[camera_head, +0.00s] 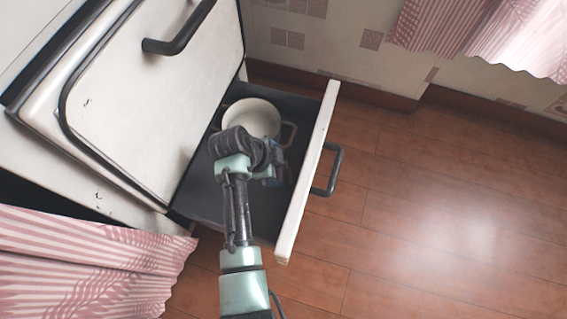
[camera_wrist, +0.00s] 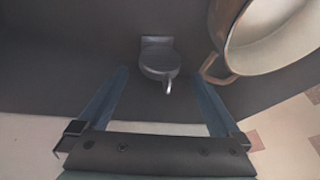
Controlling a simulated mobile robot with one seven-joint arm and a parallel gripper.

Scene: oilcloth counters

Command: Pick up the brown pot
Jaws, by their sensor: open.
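The brown pot (camera_head: 252,115) sits in the open oven drawer, towards its far end. In the head view its round cream inside shows, and my arm covers part of its near side. In the wrist view the pot (camera_wrist: 270,38) is at the upper right, cut off by the frame, with a brown loop handle on its near side. My gripper (camera_wrist: 161,78) is open, with blue fingers apart and nothing held between them. It is over the drawer, beside the pot and apart from it; in the head view it is mostly hidden by my wrist.
A small dark grey object (camera_wrist: 158,62) lies in the drawer, seen between my fingertips. The drawer front (camera_head: 310,165) is pale with a dark handle (camera_head: 328,170). The oven door (camera_head: 155,95) stands to the left. Wooden floor (camera_head: 440,210) at the right is clear.

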